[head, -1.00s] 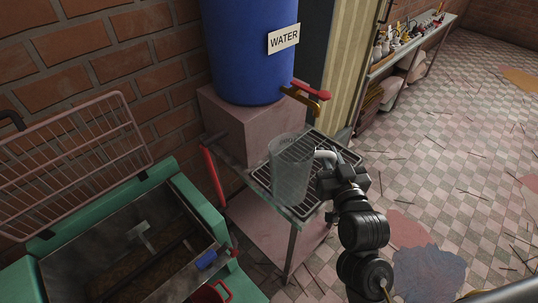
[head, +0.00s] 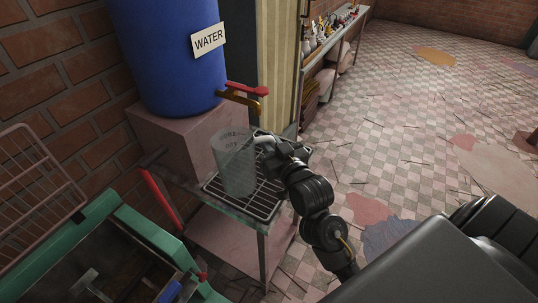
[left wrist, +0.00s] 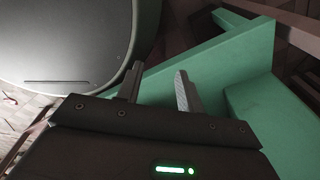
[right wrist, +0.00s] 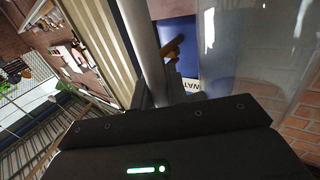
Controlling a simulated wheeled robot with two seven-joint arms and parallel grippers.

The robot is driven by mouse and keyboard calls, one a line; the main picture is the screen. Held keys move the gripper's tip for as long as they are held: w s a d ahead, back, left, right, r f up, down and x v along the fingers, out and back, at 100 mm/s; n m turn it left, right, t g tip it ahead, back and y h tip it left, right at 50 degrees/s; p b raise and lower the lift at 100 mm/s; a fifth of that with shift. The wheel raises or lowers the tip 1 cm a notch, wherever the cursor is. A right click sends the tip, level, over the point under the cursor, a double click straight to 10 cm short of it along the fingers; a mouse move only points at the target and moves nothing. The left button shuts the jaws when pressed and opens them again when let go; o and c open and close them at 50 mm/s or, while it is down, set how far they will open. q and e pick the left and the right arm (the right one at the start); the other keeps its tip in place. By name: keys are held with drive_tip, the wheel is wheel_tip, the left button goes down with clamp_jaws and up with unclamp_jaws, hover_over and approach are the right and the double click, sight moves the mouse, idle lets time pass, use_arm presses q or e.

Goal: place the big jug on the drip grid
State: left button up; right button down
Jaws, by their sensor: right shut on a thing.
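The big jug (head: 236,165) is clear, tall and upright, with its base over the left part of the drip grid (head: 266,198). I cannot tell whether the base touches the bars. My right gripper (head: 270,152) is shut on the jug's handle, on the jug's right side. In the right wrist view the handle (right wrist: 140,40) runs between the fingers, with the clear wall of the jug (right wrist: 250,60) to the right. My left gripper (left wrist: 158,88) shows only in the left wrist view, with its fingers apart and empty, near green framework.
A blue water barrel (head: 165,50) stands on a pink block (head: 185,140) behind the grid. Its tap (head: 240,95) with a red handle juts out above the jug. A green machine (head: 135,235) is at lower left. Open tiled floor lies to the right.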

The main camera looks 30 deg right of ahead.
drive_tip(key=w+d+f, duration=0.4)
drive_tip(key=w+f, duration=0.2)
drive_tip(key=shift+d+f+p, duration=0.15)
drive_tip(key=shift+f+p, duration=0.2)
wheel_tip(320, 180, down, 4)
drive_tip(key=shift+w+d+r+p, duration=0.15)
drive_tip(key=shift+r+p, duration=0.1)
drive_tip(key=shift+p, duration=0.2)
drive_tip(key=shift+f, duration=0.15)
drive_tip(key=c, duration=1.4)
unclamp_jaws()
